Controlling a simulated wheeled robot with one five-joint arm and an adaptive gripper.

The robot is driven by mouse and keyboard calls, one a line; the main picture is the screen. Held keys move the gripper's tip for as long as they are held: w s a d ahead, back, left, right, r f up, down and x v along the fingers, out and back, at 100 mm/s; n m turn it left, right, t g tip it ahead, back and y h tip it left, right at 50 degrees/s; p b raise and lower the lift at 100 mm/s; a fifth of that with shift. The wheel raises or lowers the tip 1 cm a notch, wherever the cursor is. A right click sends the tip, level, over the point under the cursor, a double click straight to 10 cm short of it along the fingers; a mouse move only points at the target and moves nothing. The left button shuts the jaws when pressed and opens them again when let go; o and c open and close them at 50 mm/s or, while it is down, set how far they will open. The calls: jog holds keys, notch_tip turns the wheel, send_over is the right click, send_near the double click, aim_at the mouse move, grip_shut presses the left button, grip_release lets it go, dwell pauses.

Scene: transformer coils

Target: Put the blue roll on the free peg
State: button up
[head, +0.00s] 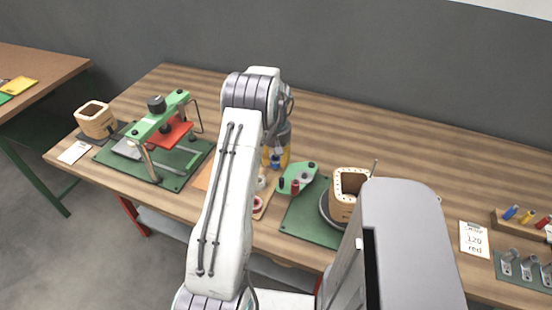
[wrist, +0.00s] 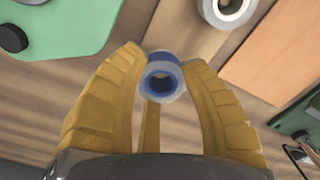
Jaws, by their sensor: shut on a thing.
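The blue roll (wrist: 158,58) is a short ring with a pale rim. It sits between the yellow fingertips of my gripper (wrist: 164,62), which is shut on it, and its hole faces the wrist camera. In the head view the blue roll (head: 275,162) shows just under my gripper (head: 276,154), over the middle of the table. Below it is a wooden board (wrist: 192,32) with a grey-white roll (wrist: 228,14). In the head view a pale roll (head: 261,182) and a red roll (head: 258,203) show beside my arm. I cannot make out a free peg; my arm hides part of the board.
A green bracket (head: 299,177) and a wooden coil former (head: 348,188) on a green plate stand right of my gripper. A green press (head: 160,125) and another former (head: 96,120) stand left. A card (head: 473,239) lies at right. The back of the table is clear.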

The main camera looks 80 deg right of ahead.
jog(key=shift+f, duration=0.25)
jog(key=shift+f+b, duration=0.3)
jog(key=shift+b, duration=0.1)
jog(key=shift+f+b, duration=0.5)
jog(key=shift+f, duration=0.05)
dwell(0.3)
jog(key=o, duration=0.9)
jog(key=shift+o, duration=0.5)
jog(key=o, duration=0.4)
jog(key=shift+r, duration=0.15)
